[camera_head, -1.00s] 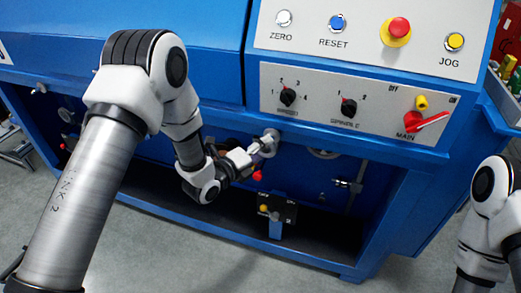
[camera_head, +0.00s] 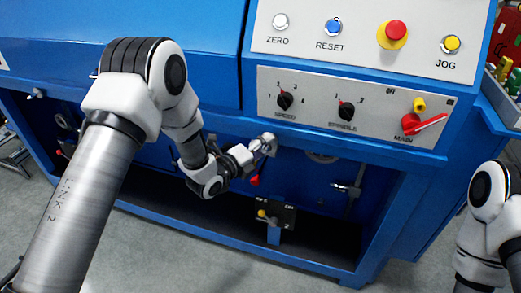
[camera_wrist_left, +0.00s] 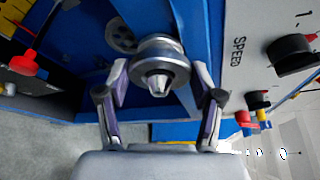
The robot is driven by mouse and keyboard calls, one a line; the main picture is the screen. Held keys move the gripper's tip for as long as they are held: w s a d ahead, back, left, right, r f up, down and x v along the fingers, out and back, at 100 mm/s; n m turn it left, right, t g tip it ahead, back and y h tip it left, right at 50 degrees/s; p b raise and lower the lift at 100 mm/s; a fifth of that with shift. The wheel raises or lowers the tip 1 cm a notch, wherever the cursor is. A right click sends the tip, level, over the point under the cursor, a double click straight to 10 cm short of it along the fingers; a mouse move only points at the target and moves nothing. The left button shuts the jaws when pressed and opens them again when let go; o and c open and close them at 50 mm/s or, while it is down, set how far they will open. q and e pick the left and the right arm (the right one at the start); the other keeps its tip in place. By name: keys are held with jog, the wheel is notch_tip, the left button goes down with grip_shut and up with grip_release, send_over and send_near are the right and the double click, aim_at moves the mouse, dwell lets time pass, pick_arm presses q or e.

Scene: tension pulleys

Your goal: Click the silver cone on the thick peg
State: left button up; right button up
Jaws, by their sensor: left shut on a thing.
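A silver cone-shaped part (camera_wrist_left: 158,52) with a wide round rim and a narrow tip facing the camera is in the middle of the left wrist view. In the head view the silver part (camera_head: 269,141) is at the front of the blue machine, below the speed knob. My left gripper (camera_wrist_left: 161,78) has one finger on each side of it and is shut on it. The gripper also shows in the head view (camera_head: 255,150). The thick peg cannot be made out; the part and gripper cover that spot. My right arm is at the right edge, its gripper out of view.
The blue machine's control panel (camera_head: 350,112), with knobs and a red main switch (camera_head: 425,124), is just above. A red-tipped lever (camera_head: 255,180) hangs close below the gripper. A small black box (camera_head: 276,212) stands lower down. A dark round wheel (camera_wrist_left: 122,36) is beside the part.

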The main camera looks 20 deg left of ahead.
pick_arm(q)
jog(key=shift+r, duration=0.1)
dwell(0.7)
jog(key=o, duration=1.3)
jog(key=shift+w, duration=0.1)
jog(key=v, duration=1.2)
